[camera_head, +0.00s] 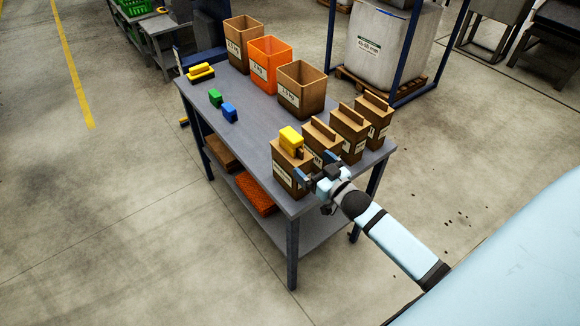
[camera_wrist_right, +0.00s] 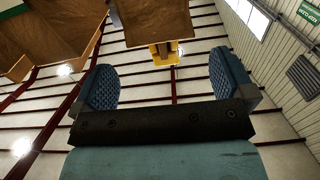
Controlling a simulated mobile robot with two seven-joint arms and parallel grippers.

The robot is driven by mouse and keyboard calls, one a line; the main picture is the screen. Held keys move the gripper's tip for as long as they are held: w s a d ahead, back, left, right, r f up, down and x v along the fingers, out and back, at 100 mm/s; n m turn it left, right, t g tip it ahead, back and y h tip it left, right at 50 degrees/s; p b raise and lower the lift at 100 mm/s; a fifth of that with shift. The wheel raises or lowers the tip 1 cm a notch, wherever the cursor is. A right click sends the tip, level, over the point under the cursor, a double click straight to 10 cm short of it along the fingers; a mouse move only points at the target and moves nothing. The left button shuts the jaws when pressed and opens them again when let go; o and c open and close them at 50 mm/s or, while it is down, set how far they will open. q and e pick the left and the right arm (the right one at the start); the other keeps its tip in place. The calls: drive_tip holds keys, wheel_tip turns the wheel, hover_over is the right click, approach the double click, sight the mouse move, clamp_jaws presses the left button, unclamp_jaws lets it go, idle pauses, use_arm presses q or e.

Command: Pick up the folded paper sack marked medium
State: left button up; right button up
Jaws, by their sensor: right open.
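Several brown paper sacks with folded tops and white labels stand in a row at the right end of the grey table (camera_head: 255,150): the nearest sack (camera_head: 281,177), then a second (camera_head: 311,134), a third (camera_head: 350,128) and the farthest (camera_head: 374,118). Their labels are too small to read, so I cannot tell which is marked medium. A yellow block (camera_head: 290,138) sits on the nearest sack. My right gripper (camera_head: 316,179) is open beside the nearest sack at the table's front right edge. In the right wrist view nothing is between its blue pads (camera_wrist_right: 165,87). My left gripper is not in view.
Two brown open boxes (camera_head: 301,92) and an orange one (camera_head: 265,72) stand farther back. Green (camera_head: 215,98) and blue (camera_head: 229,112) blocks and a yellow-black item (camera_head: 200,73) lie left. The table's middle is clear. Orange (camera_head: 254,193) and brown goods lie on the lower shelf.

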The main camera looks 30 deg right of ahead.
sight(303, 157)
drive_tip(key=w, duration=0.2)
drive_tip(key=w+p, duration=0.1)
drive_tip(key=w, duration=0.2)
drive_tip(key=w+a, duration=0.1)
drive_tip(key=w, duration=0.1)
drive_tip(key=shift+w+f, duration=0.15)
drive_tip(key=shift+f, duration=0.15)
drive_tip(key=shift+d, duration=0.1)
drive_tip(key=shift+c, duration=0.5)
drive_tip(key=c, duration=1.8)
drive_tip(key=shift+o, duration=0.2)
drive_tip(key=shift+r, duration=0.2)
